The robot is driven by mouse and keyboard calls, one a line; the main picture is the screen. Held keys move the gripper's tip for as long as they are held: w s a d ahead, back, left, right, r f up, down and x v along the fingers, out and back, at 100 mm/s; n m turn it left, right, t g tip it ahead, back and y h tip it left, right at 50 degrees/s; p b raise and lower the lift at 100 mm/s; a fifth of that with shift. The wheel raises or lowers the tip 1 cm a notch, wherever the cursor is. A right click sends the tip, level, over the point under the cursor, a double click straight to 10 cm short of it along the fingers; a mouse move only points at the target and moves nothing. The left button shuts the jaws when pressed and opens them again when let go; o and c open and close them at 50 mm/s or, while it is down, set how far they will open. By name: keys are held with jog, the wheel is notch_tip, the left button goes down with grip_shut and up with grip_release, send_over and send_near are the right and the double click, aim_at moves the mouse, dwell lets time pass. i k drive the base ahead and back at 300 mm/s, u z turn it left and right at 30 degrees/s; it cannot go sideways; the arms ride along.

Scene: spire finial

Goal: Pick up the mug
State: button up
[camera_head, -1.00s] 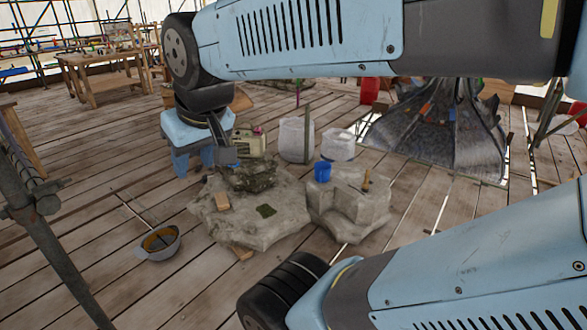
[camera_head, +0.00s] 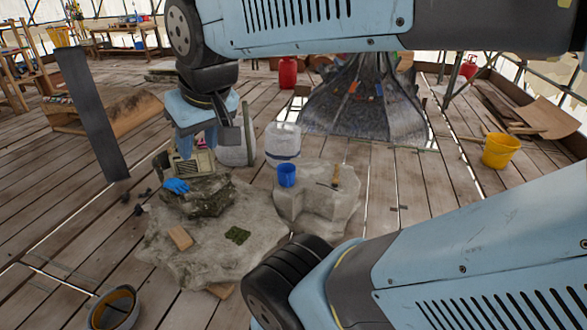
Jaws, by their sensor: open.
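A blue mug (camera_head: 287,175) stands upright on the left part of a pale stone block (camera_head: 318,212), near the middle of the head view. A small tool with a wooden handle (camera_head: 336,177) is on the same block, to the right of the mug. My gripper (camera_head: 216,150) hangs from my arm at upper left of the mug in the picture, pointing down. It is open and apart from the mug. Its fingers are partly hidden by the wrist, and nothing shows between them.
A larger pale stone (camera_head: 205,252) lies left of the block, with a dark rock and a blue glove (camera_head: 176,186) on it. A yellow bucket (camera_head: 500,150) is at right.

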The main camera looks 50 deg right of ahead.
aim_at(286, 171)
jog(key=z, duration=0.35)
jog(key=i, duration=0.8)
jog(key=z, duration=0.8)
jog(key=i, duration=0.3)
jog(key=z, duration=0.2)
jog(key=k, duration=0.85)
jog(key=z, duration=0.2)
jog(key=i, duration=0.85)
jog(key=u, duration=0.1)
